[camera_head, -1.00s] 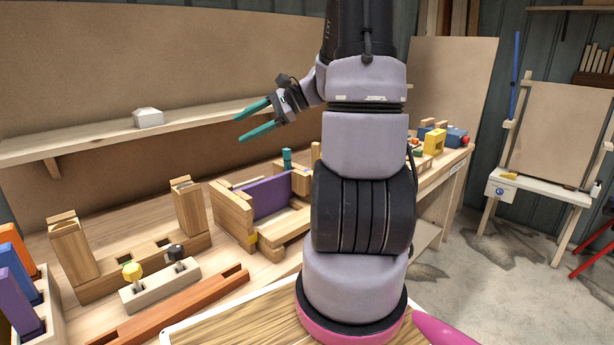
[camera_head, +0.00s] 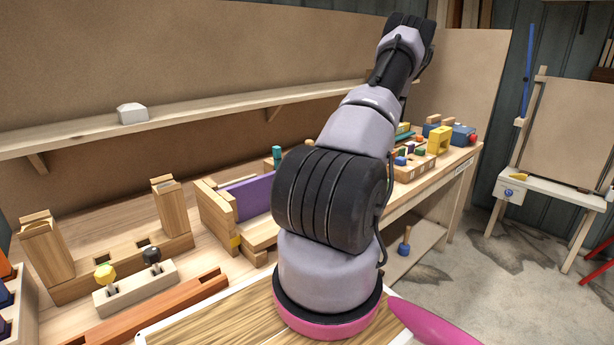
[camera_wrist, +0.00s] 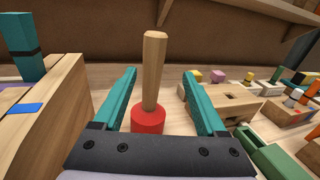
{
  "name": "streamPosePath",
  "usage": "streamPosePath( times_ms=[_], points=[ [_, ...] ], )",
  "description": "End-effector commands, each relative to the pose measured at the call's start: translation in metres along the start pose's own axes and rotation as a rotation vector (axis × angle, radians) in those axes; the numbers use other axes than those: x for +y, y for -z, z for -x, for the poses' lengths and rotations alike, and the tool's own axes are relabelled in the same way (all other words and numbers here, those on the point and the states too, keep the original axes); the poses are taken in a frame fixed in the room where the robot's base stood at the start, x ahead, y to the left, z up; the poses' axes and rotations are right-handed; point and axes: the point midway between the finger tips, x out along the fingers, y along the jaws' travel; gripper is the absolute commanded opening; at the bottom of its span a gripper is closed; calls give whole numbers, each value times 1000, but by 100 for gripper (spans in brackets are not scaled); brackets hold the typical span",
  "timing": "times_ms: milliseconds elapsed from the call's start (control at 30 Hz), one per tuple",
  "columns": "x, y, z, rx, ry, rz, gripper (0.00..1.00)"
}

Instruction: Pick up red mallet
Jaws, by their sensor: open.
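The red mallet shows in the wrist view. Its red head (camera_wrist: 148,120) rests on the bench and its wooden handle (camera_wrist: 154,65) stands up, leaning slightly. My gripper (camera_wrist: 160,75) is open, with its two teal fingers on either side of the mallet in the picture. The mallet is between the fingers in the picture, with no contact visible. In the head view the mallet and my gripper's fingers are hidden behind my arm.
A wooden block assembly with a teal peg (camera_wrist: 22,45) stands close on the left. A wooden block with slots (camera_wrist: 225,100) and several coloured toy pieces sit on the right. A green piece (camera_wrist: 270,150) lies near the right finger. A shelf (camera_head: 80,135) runs along the back wall.

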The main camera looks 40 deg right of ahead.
Motion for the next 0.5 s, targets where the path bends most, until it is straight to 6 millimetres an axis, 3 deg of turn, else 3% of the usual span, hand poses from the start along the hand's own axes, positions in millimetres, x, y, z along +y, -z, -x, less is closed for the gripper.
streamPosePath(
  times_ms=[100,500],
  points=[
    [2,-1,-21,-2,-4,1,74],
    [9,-6,-63,-2,-6,1,74]
  ],
)
